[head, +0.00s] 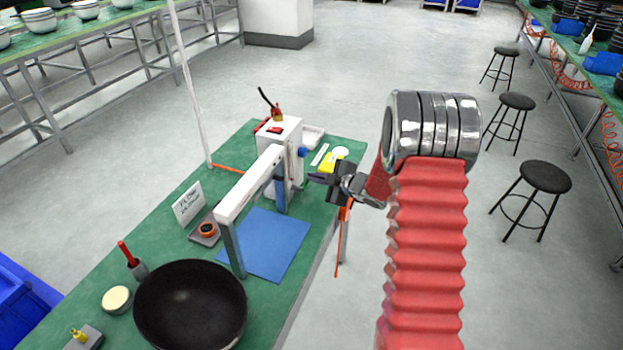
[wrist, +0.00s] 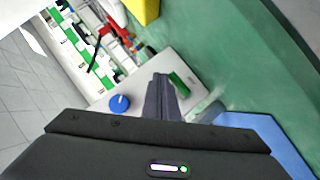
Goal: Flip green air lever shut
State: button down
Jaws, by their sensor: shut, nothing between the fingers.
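The green lever (wrist: 179,84) shows in the wrist view as a short green bar on the face of a white box (wrist: 135,92). My gripper (wrist: 161,80) is shut and empty, its fingertips just left of the lever. I cannot tell whether they touch it. In the head view my gripper (head: 318,178) is at the right side of the white box (head: 283,132), over the bench edge. The lever cannot be made out in that view. A blue knob (wrist: 119,103) sits on the same face, left of my fingers, and shows in the head view (head: 302,152).
A white frame (head: 245,187) stands over a blue mat (head: 262,245) on the green bench (head: 185,250). A yellow item (head: 328,160) lies behind my gripper. A black bowl (head: 190,303) is at the front. Open floor and stools (head: 545,177) are to the right.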

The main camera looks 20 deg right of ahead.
jog(key=shift+d+r, duration=0.1)
jog(key=shift+r, duration=0.7)
jog(key=s+d+r, duration=0.6)
jog(key=r, duration=0.1)
jog(key=shift+d+r, duration=0.2)
jog(key=shift+r, duration=0.2)
jog(key=shift+s, duration=0.1)
